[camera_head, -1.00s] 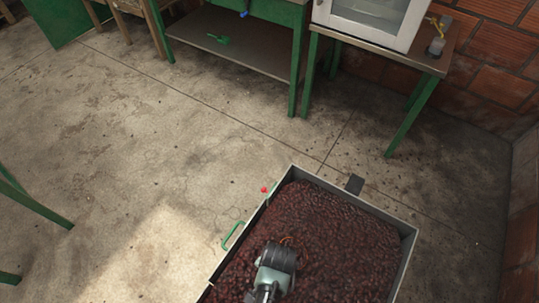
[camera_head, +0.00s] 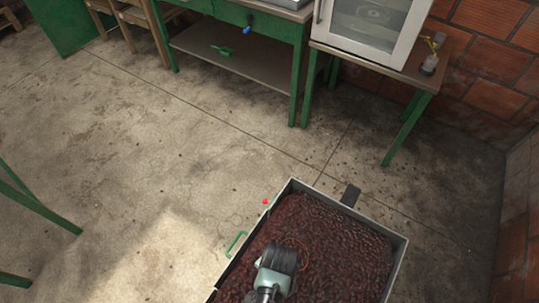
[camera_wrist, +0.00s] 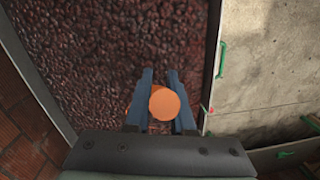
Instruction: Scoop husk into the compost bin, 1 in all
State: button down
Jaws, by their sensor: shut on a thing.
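A bin (camera_head: 396,268) with thin grey walls is filled with dark red-brown, grainy husk (camera_head: 340,245); the husk (camera_wrist: 100,50) also fills much of the wrist view. My gripper (camera_head: 278,252) is over the bin's left part in the head view. In the wrist view my gripper (camera_wrist: 160,76) has its two blue fingers shut on an orange, round-ended piece (camera_wrist: 165,103), which looks like a handle. The far end of this piece is hidden, and I cannot tell whether it touches the husk. I cannot identify a separate compost bin.
A green handle (camera_head: 235,243) and a small red knob (camera_head: 266,202) are at the bin's left side. A green table (camera_head: 240,62) and a white cabinet (camera_head: 372,25) on a stand are at the back. Brick wall lies right; the concrete floor (camera_head: 150,150) left is open.

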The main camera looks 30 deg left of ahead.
jog(key=shift+r+p, duration=1.85)
jog(key=shift+r, duration=0.25)
jog(key=f+t+h+b, duration=0.2)
jog(key=f+b, duration=0.1)
jog(key=s+a+f+t+h+b, duration=0.1)
jog(key=f+t+b, duration=0.1)
jog(key=shift+h, duration=0.4)
